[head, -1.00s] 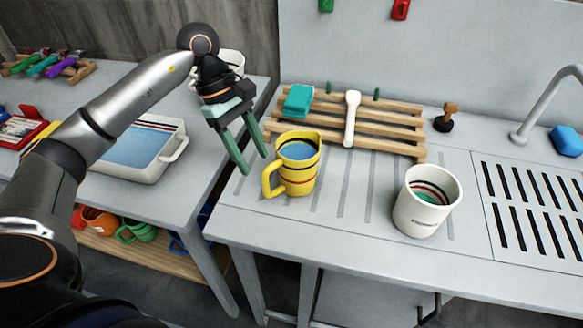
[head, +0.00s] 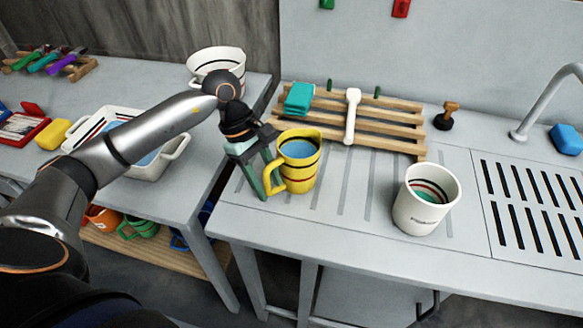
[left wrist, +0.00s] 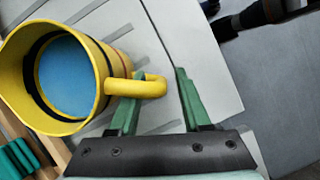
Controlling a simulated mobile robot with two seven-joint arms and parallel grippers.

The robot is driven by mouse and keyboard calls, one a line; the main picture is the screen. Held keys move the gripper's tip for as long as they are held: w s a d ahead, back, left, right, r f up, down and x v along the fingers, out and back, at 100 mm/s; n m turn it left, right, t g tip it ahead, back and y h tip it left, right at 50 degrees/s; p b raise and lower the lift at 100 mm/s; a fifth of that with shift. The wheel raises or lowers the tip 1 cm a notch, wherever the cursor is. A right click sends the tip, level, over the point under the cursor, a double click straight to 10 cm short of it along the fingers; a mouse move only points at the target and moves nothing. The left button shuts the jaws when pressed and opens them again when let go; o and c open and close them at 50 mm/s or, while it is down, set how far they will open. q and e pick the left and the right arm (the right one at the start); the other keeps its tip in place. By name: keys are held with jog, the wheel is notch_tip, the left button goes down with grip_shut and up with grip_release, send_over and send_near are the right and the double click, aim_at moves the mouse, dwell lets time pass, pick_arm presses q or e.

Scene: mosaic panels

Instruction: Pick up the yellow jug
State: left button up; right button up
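The yellow jug (head: 304,176) stands upright on the ribbed metal drainboard, with dark and red bands and a blue inside. It also shows in the left wrist view (left wrist: 112,62), with its handle (left wrist: 150,86) toward my gripper. My left gripper (head: 270,190) is at the jug's handle side, left of the body. In the left wrist view my green fingers (left wrist: 158,73) are apart. The handle's outer end reaches between them, close to the left finger; whether it touches is unclear. My right gripper is not in view.
A white mug (head: 424,203) stands right of the jug. A wooden rack (head: 385,137) with a teal block (head: 298,98) and a white brush (head: 352,116) lies behind. A white tub (head: 143,166) and a white pot (head: 216,60) are on the left table.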

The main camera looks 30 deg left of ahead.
pick_arm(q)
grip_shut()
jog(key=shift+w+r, duration=0.1)
dwell(1.1)
